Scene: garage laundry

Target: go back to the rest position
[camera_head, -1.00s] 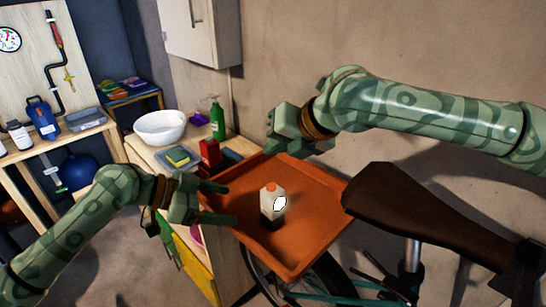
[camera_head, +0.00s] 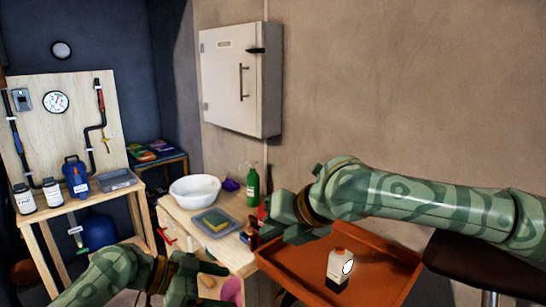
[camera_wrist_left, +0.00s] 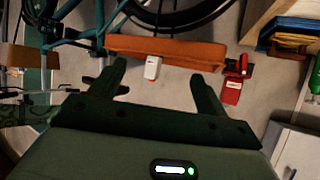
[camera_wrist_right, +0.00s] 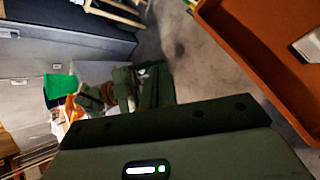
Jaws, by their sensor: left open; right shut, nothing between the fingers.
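My right gripper (camera_head: 275,232) is shut and empty. It hangs above the left back part of the orange tray (camera_head: 385,255) in the head view. My left gripper (camera_head: 212,278) is low in the head view, left of the tray. Its two fingers are apart with nothing held in the left wrist view (camera_wrist_left: 160,80). The bottle also shows in the left wrist view (camera_wrist_left: 152,68), and partly in the right wrist view (camera_wrist_right: 308,46).
A wooden counter (camera_head: 185,228) holds a white basin (camera_head: 195,188), a green bottle (camera_head: 252,188) and a grey tray with a sponge (camera_head: 216,225). A white wall cabinet (camera_head: 238,80) hangs above. A dark bike seat (camera_head: 470,262) is right of the tray. A workbench (camera_head: 90,200) stands at the left.

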